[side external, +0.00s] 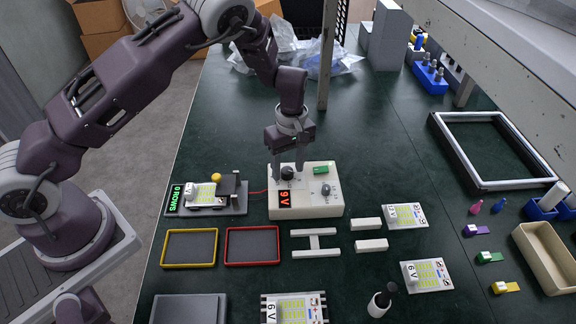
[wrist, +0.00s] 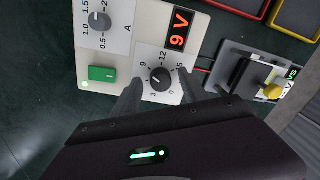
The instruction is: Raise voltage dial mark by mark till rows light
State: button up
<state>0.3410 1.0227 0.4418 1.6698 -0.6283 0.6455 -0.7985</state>
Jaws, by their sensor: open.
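The power supply (side external: 330,198) is a cream box on the green bench. Its red display (side external: 285,199) reads 9 V, also in the wrist view (wrist: 179,30). The black voltage dial (wrist: 161,78) has marks around it from 0 upward. My gripper (wrist: 160,100) is open, with one finger on each side of the dial; I cannot tell whether they touch it. In the side view my gripper (side external: 288,168) points down over the dial. Left of the supply, the test fixture (side external: 238,208) holds an LED board (side external: 201,193); its green readout (side external: 175,198) says 0 ROWS.
A second dial marked A (wrist: 100,21) and a green switch (wrist: 102,73) are on the supply. A yellow button (side external: 216,177) is on the fixture. Yellow (side external: 163,248) and red (side external: 226,247) trays lie in front. More 6 V boards (side external: 432,284) lie right and front.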

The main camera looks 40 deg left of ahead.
grip_shut()
jog(key=shift+m, duration=0.3)
jog(key=m, duration=0.4)
jog(key=shift+s+m, duration=0.1)
jog(key=shift+m, duration=0.2)
jog(key=m, duration=0.5)
jog(key=shift+s+m, duration=0.1)
jog(key=shift+m, duration=0.3)
grip_release()
